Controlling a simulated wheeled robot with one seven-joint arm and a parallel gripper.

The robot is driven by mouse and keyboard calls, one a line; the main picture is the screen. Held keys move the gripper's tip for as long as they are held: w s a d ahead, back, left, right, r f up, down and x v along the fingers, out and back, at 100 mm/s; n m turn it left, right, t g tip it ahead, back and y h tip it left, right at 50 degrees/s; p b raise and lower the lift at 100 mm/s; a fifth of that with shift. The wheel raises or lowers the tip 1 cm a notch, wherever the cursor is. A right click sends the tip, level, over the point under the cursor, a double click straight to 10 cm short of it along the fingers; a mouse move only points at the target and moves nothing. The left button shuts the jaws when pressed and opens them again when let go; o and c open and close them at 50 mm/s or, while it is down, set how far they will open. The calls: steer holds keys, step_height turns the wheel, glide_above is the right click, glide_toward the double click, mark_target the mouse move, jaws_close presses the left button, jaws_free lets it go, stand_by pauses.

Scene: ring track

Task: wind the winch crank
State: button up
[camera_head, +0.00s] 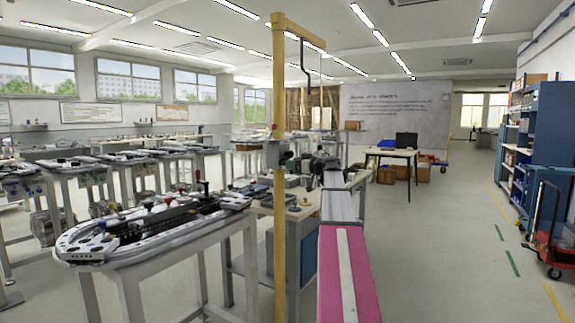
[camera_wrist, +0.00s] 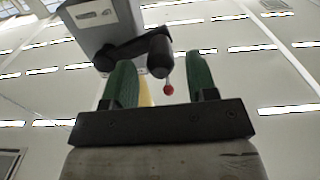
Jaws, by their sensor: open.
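The winch is a grey box (camera_head: 277,154) on a yellow post (camera_head: 280,110) with a top boom. In the wrist view the winch box (camera_wrist: 103,22) is at the upper left. Its black crank arm (camera_wrist: 125,52) runs right to a dark handle (camera_wrist: 160,57). My gripper (camera_wrist: 162,64) is open, with two green fingers apart. The handle appears between the fingertips, nearer the right one, with no visible contact; its depth is unclear. In the head view my gripper (camera_head: 318,165) is beside the winch, small and partly hidden by my arm.
A workbench (camera_head: 300,206) with small parts stands behind the post. An oval track table (camera_head: 95,243) is at the left front. A red ball on a thin rod (camera_wrist: 168,90) shows below the handle.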

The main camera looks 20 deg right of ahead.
steer(key=shift+x, duration=1.75)
jaws_close()
steer(key=shift+s+r, duration=0.1)
